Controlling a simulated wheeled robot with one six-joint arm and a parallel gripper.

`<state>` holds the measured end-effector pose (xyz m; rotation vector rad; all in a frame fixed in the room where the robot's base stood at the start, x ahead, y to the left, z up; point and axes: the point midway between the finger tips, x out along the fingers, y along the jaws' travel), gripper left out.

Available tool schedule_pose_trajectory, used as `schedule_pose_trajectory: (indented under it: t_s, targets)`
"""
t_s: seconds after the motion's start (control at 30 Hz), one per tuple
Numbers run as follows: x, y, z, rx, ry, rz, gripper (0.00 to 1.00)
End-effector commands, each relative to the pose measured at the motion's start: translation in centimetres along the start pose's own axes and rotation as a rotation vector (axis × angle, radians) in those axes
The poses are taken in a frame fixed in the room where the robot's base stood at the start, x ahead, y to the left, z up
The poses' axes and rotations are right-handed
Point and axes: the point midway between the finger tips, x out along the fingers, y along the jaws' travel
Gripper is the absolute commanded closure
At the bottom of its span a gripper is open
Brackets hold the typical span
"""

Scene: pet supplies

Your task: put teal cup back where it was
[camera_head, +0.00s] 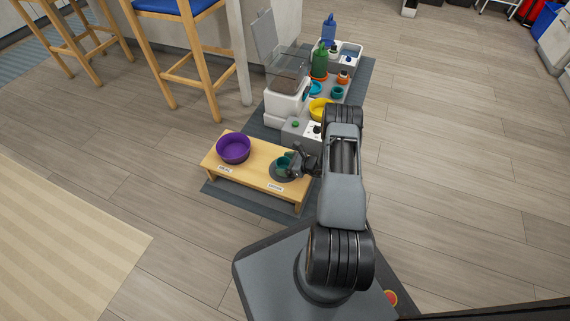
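A small teal cup (284,161) is at the right part of a low wooden bench (250,175), over a dark round pad (279,174). My gripper (291,162) is at the right side of this cup and partly covers it. Its fingers are too small and dark to tell whether they are closed on the cup, or whether the cup rests on the pad. A second small teal cup (337,92) stands farther back on the grey station, beside an orange-topped jar.
A purple bowl (233,148) sits on the bench's left part. Behind are a yellow bowl (320,107), a clear-lidded dispenser (287,95), a green bottle (319,63) and a blue bottle (329,29). Stools stand at upper left. Floor to the right is clear.

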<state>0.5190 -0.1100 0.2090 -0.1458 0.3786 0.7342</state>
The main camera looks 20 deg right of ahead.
Motion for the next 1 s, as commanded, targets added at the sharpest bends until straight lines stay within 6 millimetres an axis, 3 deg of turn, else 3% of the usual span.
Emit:
schedule_pose_trajectory:
  t_s: [0.37, 0.8, 1.0]
  targets:
    - [-0.8, -0.1, 0.5, 0.000, 0.000, -0.002, 0.10]
    - [-8.8, -0.1, 0.6, 0.001, 0.000, -0.004, 0.10]
    - [-11.2, 0.0, 0.4, 0.001, 0.000, -0.002, 0.10]
